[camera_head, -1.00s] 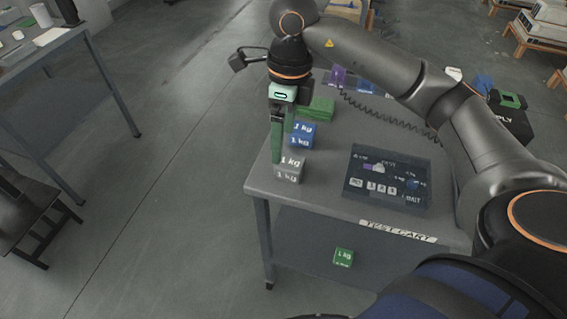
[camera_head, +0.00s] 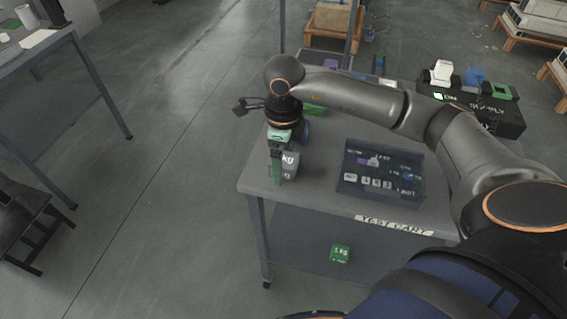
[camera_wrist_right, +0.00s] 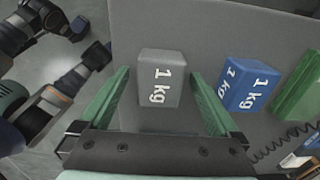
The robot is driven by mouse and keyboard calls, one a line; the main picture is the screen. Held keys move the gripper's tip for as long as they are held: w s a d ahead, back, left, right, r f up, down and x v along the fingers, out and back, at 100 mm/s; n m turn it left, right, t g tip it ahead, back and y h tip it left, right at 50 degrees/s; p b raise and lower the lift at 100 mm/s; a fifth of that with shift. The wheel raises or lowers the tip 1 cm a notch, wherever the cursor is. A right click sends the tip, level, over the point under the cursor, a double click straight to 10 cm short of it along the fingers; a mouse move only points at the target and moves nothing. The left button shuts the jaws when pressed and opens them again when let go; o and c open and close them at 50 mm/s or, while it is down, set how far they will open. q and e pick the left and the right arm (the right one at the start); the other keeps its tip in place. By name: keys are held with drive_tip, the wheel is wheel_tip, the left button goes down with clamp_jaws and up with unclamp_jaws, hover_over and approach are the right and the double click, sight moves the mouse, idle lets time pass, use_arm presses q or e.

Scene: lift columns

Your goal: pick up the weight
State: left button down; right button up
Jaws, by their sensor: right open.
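A grey weight (camera_head: 291,163) marked "1 kg" stands near the left edge of the test cart (camera_head: 300,196), partly hidden by my right gripper (camera_head: 276,170) in the head view. In the right wrist view the grey weight (camera_wrist_right: 160,78) lies between the two green fingers of the open gripper (camera_wrist_right: 160,105), with a gap on each side. A blue 1 kg weight (camera_wrist_right: 246,84) stands to its right in that view. A green weight (camera_head: 340,253) marked "1 kg" is on the lower shelf. My left gripper is not in view.
A green block (camera_wrist_right: 301,88) stands beyond the blue weight. A dark supply box (camera_head: 490,110) is at the right. A table (camera_head: 75,85) stands across clear floor at the left.

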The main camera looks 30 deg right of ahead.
drive_tip(key=shift+f, duration=0.35)
drive_tip(key=shift+c, duration=0.4)
clamp_jaws()
idle(0.4)
drive_tip(key=shift+w+r, duration=0.1)
drive_tip(key=shift+r, duration=0.1)
